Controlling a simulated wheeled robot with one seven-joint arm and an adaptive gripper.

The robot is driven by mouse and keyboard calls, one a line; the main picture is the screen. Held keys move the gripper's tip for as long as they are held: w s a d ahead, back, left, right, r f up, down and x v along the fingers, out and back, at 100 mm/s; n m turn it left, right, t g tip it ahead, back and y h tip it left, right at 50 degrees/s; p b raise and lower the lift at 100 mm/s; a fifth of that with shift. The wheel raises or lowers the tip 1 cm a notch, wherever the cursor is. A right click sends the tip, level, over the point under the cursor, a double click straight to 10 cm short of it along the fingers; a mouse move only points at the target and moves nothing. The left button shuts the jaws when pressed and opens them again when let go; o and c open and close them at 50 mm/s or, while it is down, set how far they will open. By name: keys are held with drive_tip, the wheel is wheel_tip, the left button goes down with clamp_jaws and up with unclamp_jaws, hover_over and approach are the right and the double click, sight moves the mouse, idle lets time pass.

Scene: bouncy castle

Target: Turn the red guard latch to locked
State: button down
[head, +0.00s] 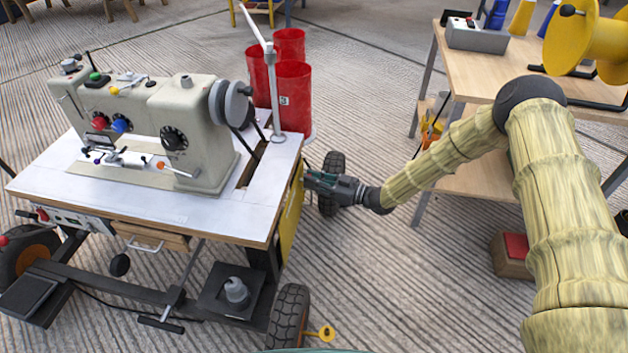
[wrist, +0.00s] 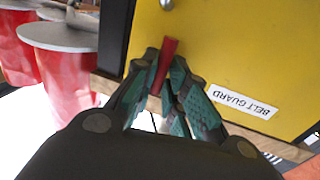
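The red guard latch (wrist: 165,62) shows in the wrist view as a narrow red handle in front of the yellow belt guard (wrist: 225,50). It runs nearly upright in that picture, with its top leaning slightly right. My gripper (wrist: 165,68) has its green fingers on either side of the handle, and they appear closed on it. The fingers hide part of the latch. In the head view my gripper (head: 312,181) is at the right end of the sewing machine table, beside the yellow guard (head: 291,215). The latch cannot be made out there.
The sewing machine (head: 165,130) stands on a wheeled table (head: 215,212). Red bins (head: 294,98) stand behind its right end. A wooden workbench (head: 480,85) is at the right. A white "BELT GUARD" label (wrist: 243,101) appears upside down. Floor between table and bench is open.

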idle(0.4)
drive_tip(key=n+y, duration=0.1)
drive_tip(key=n, duration=0.4)
drive_tip(key=n+g+y+p, duration=0.1)
drive_tip(key=n, duration=0.4)
drive_tip(key=n+y, duration=0.1)
drive_tip(key=n, duration=0.4)
drive_tip(key=shift+s+f+g, duration=0.3)
drive_tip(key=shift+f, duration=0.1)
drive_tip(key=shift+f+n+g+p, duration=0.1)
drive_tip(key=shift+n+g+p, duration=0.2)
drive_tip(key=shift+n, duration=1)
drive_tip(key=shift+f+n+g+p, duration=0.1)
drive_tip(key=shift+n+g, duration=0.3)
drive_tip(key=shift+n, duration=0.9)
drive_tip(key=c, duration=1.5)
unclamp_jaws()
drive_tip(key=shift+s+f, duration=0.1)
